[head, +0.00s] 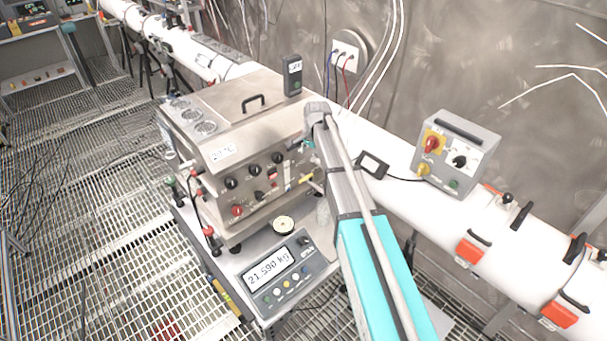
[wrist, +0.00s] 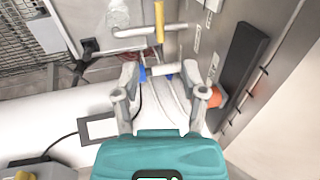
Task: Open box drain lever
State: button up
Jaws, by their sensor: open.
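The steel box (head: 245,150) stands on a bench, and its side wall (wrist: 205,40) shows in the wrist view. A pale pipe (wrist: 135,32) comes from this side, with a yellow lever (wrist: 159,22) pointing away from my gripper; a yellow piece (head: 306,180) also shows there in the head view. Which part is the drain lever is not labelled. My gripper (wrist: 160,78) is open, short of the yellow lever. In the head view my arm hides most of it.
A scale display (head: 271,273) sits in front of the box. A thick white pipe (head: 400,165) runs behind, bearing a grey switch box (head: 456,150). In the wrist view, an orange knob (wrist: 213,97) and a long black handle (wrist: 240,65) are close on the right.

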aim_at(303, 179)
jog(key=shift+f, duration=0.1)
dwell(0.3)
jog(key=f+b, duration=0.4)
jog(key=w+a+f+b, duration=0.1)
jog(key=f+b, duration=0.4)
jog(key=w+f+b, duration=0.1)
jog(key=f+b, duration=0.3)
jog(key=shift+a+f+b, duration=0.2)
jog(key=shift+a+b, duration=0.1)
dwell(0.5)
dwell(0.3)
grip_shut()
